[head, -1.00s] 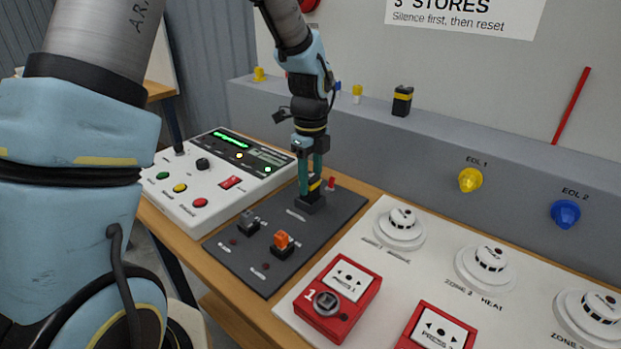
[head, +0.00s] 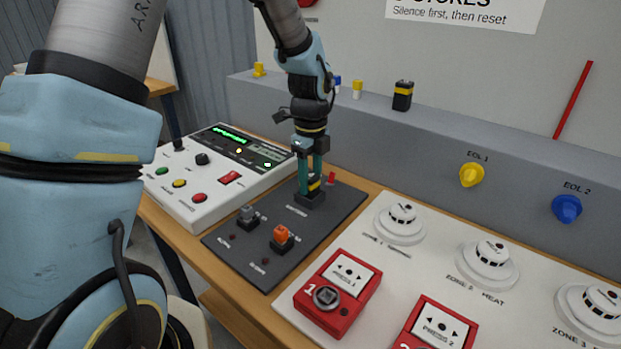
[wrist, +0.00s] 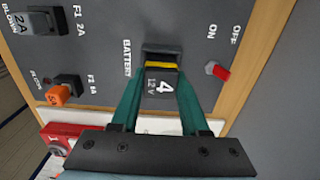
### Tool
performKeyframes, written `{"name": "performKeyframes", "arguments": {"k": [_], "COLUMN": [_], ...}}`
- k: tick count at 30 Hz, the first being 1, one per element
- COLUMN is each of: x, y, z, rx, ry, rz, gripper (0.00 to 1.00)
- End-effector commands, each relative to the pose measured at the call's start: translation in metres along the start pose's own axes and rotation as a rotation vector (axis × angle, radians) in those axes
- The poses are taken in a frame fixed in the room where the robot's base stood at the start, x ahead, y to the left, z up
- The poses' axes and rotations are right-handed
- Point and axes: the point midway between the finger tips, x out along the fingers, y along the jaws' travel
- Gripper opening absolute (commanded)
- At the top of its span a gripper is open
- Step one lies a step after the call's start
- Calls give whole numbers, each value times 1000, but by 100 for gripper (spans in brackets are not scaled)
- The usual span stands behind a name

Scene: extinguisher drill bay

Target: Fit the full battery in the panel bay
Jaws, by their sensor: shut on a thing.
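A black battery with a yellow band (wrist: 161,82), marked "4" and "12 V", is between the fingers of my gripper (wrist: 159,92). My gripper is shut on it. The black battery bay (wrist: 162,49) on the dark panel lies at the battery's end, under the word BATTERY. In the head view my gripper (head: 310,178) points down over the bay (head: 309,199), with the battery upright at its mouth. I cannot tell how deep the battery sits. A second black battery with a yellow band (head: 403,96) stands on the grey ledge.
A red toggle switch (wrist: 217,71) marked ON and OFF stands beside the bay. Grey (head: 247,216) and orange (head: 282,238) fuses stand nearer on the panel. A white control box (head: 215,175) is left; red call points (head: 338,292) and white detectors are right.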

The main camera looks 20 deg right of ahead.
Motion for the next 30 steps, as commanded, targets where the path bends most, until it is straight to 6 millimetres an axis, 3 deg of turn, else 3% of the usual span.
{"name": "performKeyframes", "arguments": {"k": [7,8,16,22,27,30], "x": [1,1,1,2,2,1], "y": [0,0,0,0,0,0], "z": [0,0,0,0,0,0], "rx": [0,0,-1,0,0,-1], "ry": [0,0,0,0,0,0], "rz": [-1,-1,-1,1,0,0], "gripper": [0,48,78,81,100,100]}}
